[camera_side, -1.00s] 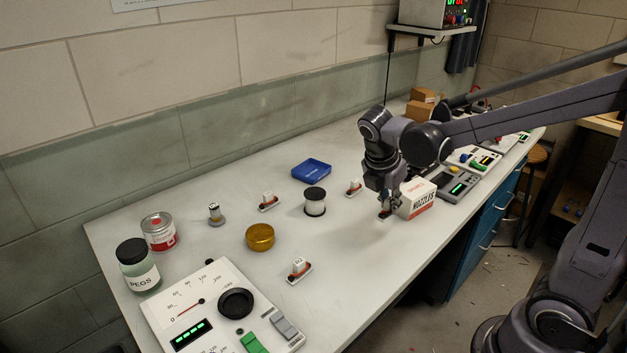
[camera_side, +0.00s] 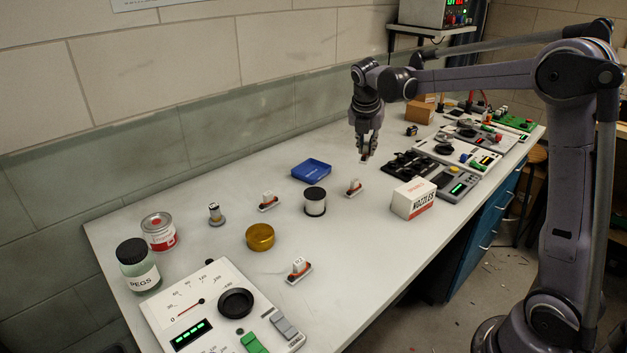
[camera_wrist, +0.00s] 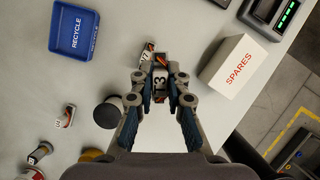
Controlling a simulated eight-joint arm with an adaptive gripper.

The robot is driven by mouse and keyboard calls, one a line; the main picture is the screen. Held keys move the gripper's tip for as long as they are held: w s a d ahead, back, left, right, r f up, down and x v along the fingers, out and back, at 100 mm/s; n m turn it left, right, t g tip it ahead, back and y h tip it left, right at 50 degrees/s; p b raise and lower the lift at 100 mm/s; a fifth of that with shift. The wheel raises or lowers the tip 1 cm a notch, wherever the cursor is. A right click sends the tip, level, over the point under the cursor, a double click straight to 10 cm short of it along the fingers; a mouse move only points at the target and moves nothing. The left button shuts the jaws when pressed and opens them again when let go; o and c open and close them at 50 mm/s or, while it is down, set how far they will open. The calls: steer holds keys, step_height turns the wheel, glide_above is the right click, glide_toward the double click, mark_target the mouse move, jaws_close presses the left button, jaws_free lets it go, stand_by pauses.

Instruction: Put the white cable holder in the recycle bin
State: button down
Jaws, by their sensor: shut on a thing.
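The recycle bin (camera_side: 311,178) is a small blue open tray on the bench; it also shows in the wrist view (camera_wrist: 75,50), marked RECYCLE, and looks empty. A white spool with black ends (camera_side: 315,202), the thing most like a cable holder, stands upright on the bench in front of the bin; its dark top shows in the wrist view (camera_wrist: 108,113). My gripper (camera_side: 366,156) is above the bench, right of the bin. It is shut on a small pale block with a dark 3 and some red (camera_wrist: 160,84). The fingers partly hide this block.
Several small white labelled blocks on red bases stand about, one (camera_side: 354,187) near the spool. A white box (camera_side: 413,199) stands right of them. A yellow round tin (camera_side: 260,237), red-white can (camera_side: 159,232) and pegs jar (camera_side: 138,266) are nearer. Instruments line the far right.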

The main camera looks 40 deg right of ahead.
steer(key=w+d+f+n+t+y, duration=0.1)
steer(key=w+d+n, duration=0.15)
steer(key=w, duration=0.35)
steer(key=w+d+n, duration=0.2)
steer(key=w+d, duration=0.2)
steer(key=w, duration=0.1)
glide_above(312, 170)
steer(key=s+a, duration=0.1)
steer(key=shift+m, duration=0.25)
step_height(312, 170, down, 7)
steer(key=shift+s+a+f, duration=0.1)
steer(key=shift+a+f, duration=0.05)
steer(key=shift+f, duration=2.05)
steer(key=shift+f, duration=0.15)
steer(key=c, duration=1.3)
jaws_free()
steer(key=shift+c, duration=0.2)
